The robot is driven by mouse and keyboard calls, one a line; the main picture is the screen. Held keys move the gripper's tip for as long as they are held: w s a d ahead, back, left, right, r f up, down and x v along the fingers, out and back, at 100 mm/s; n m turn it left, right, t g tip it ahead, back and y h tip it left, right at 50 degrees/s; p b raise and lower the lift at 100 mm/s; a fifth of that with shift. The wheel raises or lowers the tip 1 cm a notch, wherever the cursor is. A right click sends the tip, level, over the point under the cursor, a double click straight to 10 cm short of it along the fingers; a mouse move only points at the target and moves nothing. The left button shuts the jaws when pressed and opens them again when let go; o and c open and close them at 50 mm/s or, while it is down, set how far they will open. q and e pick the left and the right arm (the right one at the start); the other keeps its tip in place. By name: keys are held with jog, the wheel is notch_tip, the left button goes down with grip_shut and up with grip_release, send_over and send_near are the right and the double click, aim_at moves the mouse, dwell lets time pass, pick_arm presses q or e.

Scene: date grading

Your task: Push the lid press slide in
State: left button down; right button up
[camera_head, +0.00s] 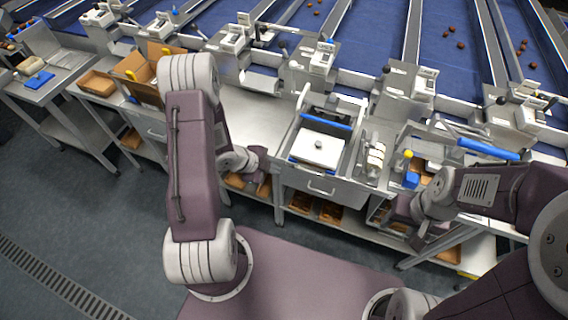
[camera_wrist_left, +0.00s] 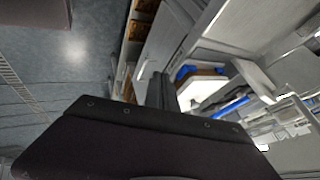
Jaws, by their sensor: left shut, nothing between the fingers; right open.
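The lid press (camera_head: 319,147) stands on the steel bench at the middle of the head view, with a white plate, a round knob on top and a blue bar (camera_head: 325,118) behind it. In the left wrist view its white plate (camera_wrist_left: 200,92) and blue bar (camera_wrist_left: 232,107) show beyond my fingers. I cannot tell which part is the slide. My left gripper (camera_head: 264,184) is shut and empty, left of the press near the bench's front edge; its fingers (camera_wrist_left: 158,88) also show in the wrist view. My right gripper (camera_head: 425,240) is open, low at the bench's front right, partly hidden by my arm.
A drawer with a handle (camera_head: 321,188) is below the press. White cylinders (camera_head: 375,160) stand right of it, and a blue block (camera_head: 411,180) lies farther right. Cardboard boxes (camera_head: 140,70) are at the left. Blue conveyor lanes (camera_head: 370,35) run behind. Bare bench top lies left of the press.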

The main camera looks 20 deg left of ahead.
pick_arm(q)
jog(key=w+f, duration=0.1)
jog(key=w, duration=0.1)
jog(key=w+d+f+p, duration=0.1)
jog(key=w, duration=0.1)
jog(key=w+d+f+p, duration=0.1)
jog(key=w, duration=0.1)
jog(key=shift+w+f, duration=0.2)
jog(key=shift+f, duration=0.05)
pick_arm(e)
jog(key=shift+w+r, duration=0.2)
jog(key=shift+r, duration=0.7)
jog(key=shift+w+d, duration=0.15)
pick_arm(q)
jog(key=shift+w, duration=0.15)
